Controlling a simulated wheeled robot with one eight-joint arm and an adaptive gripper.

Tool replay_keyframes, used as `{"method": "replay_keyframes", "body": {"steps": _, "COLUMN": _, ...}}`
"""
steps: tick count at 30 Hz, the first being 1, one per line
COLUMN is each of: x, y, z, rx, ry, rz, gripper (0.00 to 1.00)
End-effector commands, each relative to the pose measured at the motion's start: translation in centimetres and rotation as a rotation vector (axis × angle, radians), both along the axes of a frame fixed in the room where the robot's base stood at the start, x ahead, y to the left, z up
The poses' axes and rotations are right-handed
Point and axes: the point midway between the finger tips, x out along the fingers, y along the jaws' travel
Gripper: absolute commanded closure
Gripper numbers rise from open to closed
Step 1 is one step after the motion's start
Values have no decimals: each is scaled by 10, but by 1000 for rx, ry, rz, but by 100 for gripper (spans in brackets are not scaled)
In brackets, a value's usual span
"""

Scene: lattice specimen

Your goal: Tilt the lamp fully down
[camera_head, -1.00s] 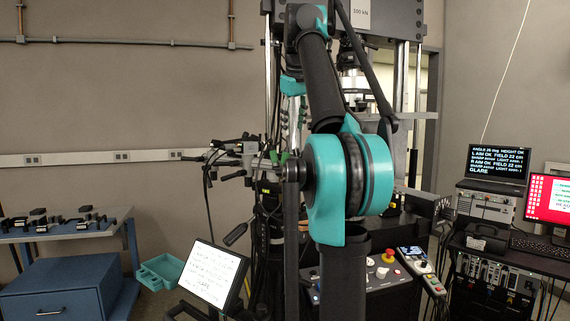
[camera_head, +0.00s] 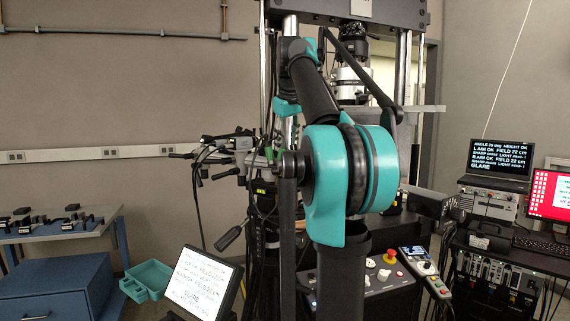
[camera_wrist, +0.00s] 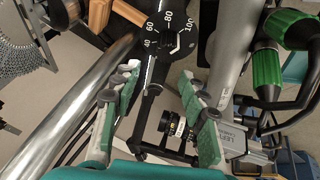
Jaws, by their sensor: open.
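My gripper (camera_wrist: 158,74) is open in the wrist view, with its green-padded fingers on either side of a black bar. The bar carries a black dial (camera_wrist: 170,38) with white numbers from 40 to 100. I cannot tell whether the fingers touch the bar. A small black lens (camera_wrist: 172,124) with markings sits below the dial, between the fingers. No lamp can be clearly picked out, and its tilt cannot be read. In the head view, my arm hides the gripper and much of the stand behind it.
In the wrist view, a shiny metal tube (camera_wrist: 75,105) runs along the left and green-and-black knobs (camera_wrist: 268,65) crowd the right. In the head view, a tilted tablet (camera_head: 203,284) stands front left, a control panel (camera_head: 385,278) front right, and a laptop (camera_head: 497,160) reads GLARE.

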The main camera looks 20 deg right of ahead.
Motion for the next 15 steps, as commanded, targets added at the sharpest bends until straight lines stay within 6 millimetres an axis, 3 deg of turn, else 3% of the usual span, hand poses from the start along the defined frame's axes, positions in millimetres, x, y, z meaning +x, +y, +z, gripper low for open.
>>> {"method": "replay_keyframes", "body": {"steps": 9, "x": 26, "y": -6, "z": -54, "rx": 0, "ry": 0, "rz": 0, "gripper": 57}}
{"method": "replay_keyframes", "body": {"steps": 15, "x": 36, "y": -8, "z": -74, "rx": 0, "ry": 0, "rz": 0, "gripper": 57}}
